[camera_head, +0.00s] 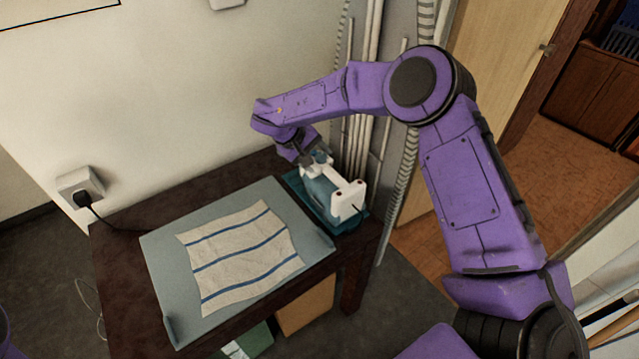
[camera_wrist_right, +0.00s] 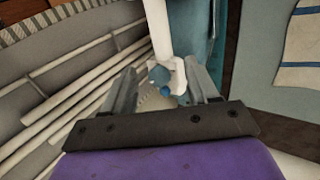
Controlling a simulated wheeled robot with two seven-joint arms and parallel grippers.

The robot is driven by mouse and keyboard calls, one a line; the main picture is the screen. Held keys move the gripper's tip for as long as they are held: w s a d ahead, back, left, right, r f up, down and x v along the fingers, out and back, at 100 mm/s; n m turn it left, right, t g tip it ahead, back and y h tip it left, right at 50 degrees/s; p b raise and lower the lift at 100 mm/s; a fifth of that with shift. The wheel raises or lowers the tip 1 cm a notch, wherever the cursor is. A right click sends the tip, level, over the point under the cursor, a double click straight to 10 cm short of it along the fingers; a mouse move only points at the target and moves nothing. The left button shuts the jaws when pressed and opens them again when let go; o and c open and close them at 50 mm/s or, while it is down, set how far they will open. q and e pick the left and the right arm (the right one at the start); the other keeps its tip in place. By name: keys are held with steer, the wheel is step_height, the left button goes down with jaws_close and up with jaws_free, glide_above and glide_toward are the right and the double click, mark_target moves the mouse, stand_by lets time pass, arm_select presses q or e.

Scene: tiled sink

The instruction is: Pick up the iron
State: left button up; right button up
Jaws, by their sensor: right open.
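The iron (camera_head: 346,200) is white and blue and rests in a teal tray (camera_head: 294,184) at the right end of a dark wooden table. My right gripper (camera_head: 308,160) is over the far end of the iron, pointing down. In the right wrist view the gripper (camera_wrist_right: 163,85) is open, with one finger on each side of the iron's white handle (camera_wrist_right: 157,30) and its blue knobs. I cannot tell whether either finger touches the iron. Part of the iron is hidden by the gripper. My left gripper is not in view.
A grey-blue ironing board (camera_head: 165,262) lies on the table (camera_head: 118,235) with a striped cloth (camera_head: 240,255) on it. Vertical pipes (camera_head: 365,90) and the wall stand close behind the iron. A plugged-in socket (camera_head: 80,187) is on the left wall.

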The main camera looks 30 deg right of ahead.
mark_target(327, 170)
steer(key=x, duration=0.4)
steer(key=p+x, duration=0.1)
steer(key=x, duration=0.4)
steer(key=shift+a+f+p, duration=0.1)
steer(key=shift+a+p, duration=0.15)
steer(key=shift+p, duration=0.05)
steer(key=shift+s+d+f, duration=0.1)
steer(key=shift+d+f, duration=0.15)
steer(key=shift+d, duration=0.1)
steer(key=shift+a, duration=0.15)
steer(key=c, duration=1)
steer(key=shift+r, duration=0.15)
jaws_close()
